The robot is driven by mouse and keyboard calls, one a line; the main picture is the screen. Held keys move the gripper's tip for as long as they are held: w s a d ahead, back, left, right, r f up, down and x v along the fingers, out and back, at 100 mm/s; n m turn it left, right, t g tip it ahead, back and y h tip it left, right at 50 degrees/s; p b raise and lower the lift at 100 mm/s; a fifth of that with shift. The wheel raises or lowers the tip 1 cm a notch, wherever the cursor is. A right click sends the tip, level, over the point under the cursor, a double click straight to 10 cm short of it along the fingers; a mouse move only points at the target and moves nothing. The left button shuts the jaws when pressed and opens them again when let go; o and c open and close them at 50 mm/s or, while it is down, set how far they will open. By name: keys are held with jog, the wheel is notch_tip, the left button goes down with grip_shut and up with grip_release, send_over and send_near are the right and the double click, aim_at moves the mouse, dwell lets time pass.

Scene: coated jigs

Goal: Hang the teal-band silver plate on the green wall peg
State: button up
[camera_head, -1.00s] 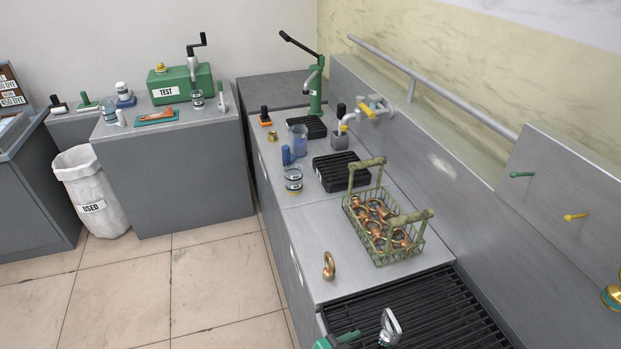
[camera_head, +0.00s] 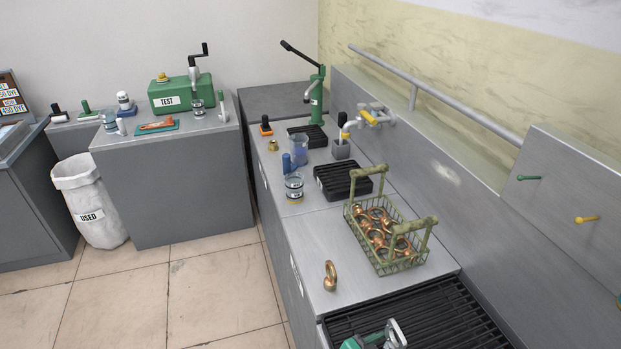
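The silver plate (camera_head: 397,335) stands tilted on the black slatted rack at the bottom edge, its lower part cut off by the frame. Its band cannot be made out clearly. A green part that appears to be my gripper (camera_head: 372,339) is just left of the plate, close to or touching it. Most of the gripper is out of frame, and whether its fingers are open or shut cannot be seen. The green wall peg (camera_head: 529,178) sticks out bare from the grey panel at the right, to the left of and above a yellow peg (camera_head: 586,219).
The black rack (camera_head: 440,310) fills the front of the counter. A green wire basket (camera_head: 385,262) of copper rings stands behind it, with a lone copper ring (camera_head: 330,276) left of it. A grey rail (camera_head: 440,95) runs along the wall. Space before the pegs is clear.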

aim_at(391, 339)
jog(key=c, duration=1.2)
jog(key=shift+r+p, duration=1.6)
jog(key=shift+r, duration=1.45)
grip_shut()
jog(key=s+a+r+n+t+y, duration=0.35)
jog(key=a+r, duration=0.25)
jog(key=a, duration=0.2)
jog(key=s+a+r+n+t+y, duration=0.2)
jog(key=s+a+r+n+y, duration=0.15)
jog(key=a+r, duration=0.4)
jog(key=s+a+r+n+y+p, duration=0.1)
jog(key=r+p, duration=0.6)
jog(key=p, duration=0.8)
jog(key=s+a+r+n+y+p, duration=0.1)
jog(key=s+r+n+y+p, duration=0.2)
jog(key=p, duration=1.1)
notch_tip(391, 339, up, 5)
jog(key=shift+s+f+t+p, duration=0.15)
jog(key=shift+s+t+p, duration=0.3)
jog(key=shift+s, duration=0.65)
